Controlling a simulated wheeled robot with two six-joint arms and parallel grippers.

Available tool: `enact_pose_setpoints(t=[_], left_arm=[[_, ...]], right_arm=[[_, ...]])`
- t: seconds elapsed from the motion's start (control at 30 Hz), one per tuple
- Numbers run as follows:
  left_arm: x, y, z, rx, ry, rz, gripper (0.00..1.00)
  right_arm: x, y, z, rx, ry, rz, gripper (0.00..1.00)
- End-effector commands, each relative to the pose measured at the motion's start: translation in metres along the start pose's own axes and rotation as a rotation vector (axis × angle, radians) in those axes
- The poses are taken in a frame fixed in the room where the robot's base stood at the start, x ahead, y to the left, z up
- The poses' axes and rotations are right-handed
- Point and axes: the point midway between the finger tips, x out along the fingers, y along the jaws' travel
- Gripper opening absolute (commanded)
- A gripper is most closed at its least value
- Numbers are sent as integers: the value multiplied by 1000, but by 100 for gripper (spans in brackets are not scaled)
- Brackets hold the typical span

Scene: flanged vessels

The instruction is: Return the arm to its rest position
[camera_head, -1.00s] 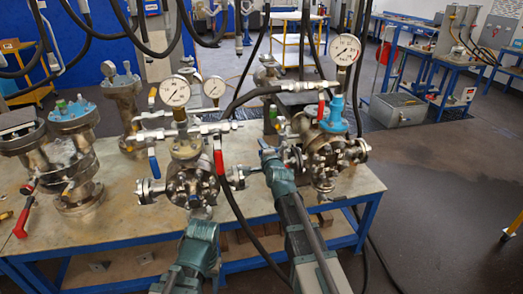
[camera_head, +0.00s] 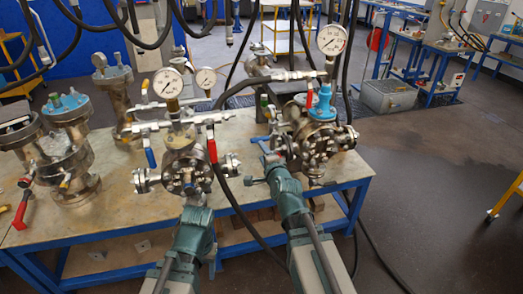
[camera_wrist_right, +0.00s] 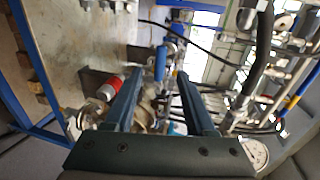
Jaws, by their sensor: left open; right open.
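My right gripper (camera_head: 271,162) is at the left side of the right flanged vessel (camera_head: 318,145), which has a blue top and a pressure gauge. In the right wrist view its two fingers (camera_wrist_right: 160,95) are apart. Vessel parts and a red handle (camera_wrist_right: 109,86) show beyond and beside them; I see nothing held. My left arm (camera_head: 192,238) reaches up to the front of the middle flanged vessel (camera_head: 185,172). Its fingertips are hard to make out against the metal, and contact cannot be told.
Both vessels stand on a blue-framed table (camera_head: 110,222). Other vessels (camera_head: 68,150) stand at its left. Black hoses (camera_head: 232,195) hang around the right vessel. Red (camera_head: 211,145) and blue (camera_head: 150,158) valve handles stick out near my arms. The floor at the right is mostly open.

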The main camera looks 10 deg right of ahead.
Motion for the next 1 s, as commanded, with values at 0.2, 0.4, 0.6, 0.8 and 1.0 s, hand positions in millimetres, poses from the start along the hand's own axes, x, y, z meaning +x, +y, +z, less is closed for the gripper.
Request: enact_pose_setpoints(t=[0.2, 0.4, 0.6, 0.8, 1.0], left_arm=[[0, 0, 0, 0, 0, 0, 56], [-3, 0, 0, 0, 0, 0, 56], [-7, -1, 0, 0, 0, 0, 56], [-10, -1, 0, 0, 0, 0, 56], [-12, -1, 1, 0, 0, 0, 56]], right_arm=[[0, 2, 2, -9, -5, 8, 56], [-10, 46, 55, -277, -149, 205, 56], [-68, 132, 121, -815, -486, 547, 56], [-149, 188, 140, -1269, -864, 820, 56], [-206, 206, 136, -1507, -1138, 980, 56]])
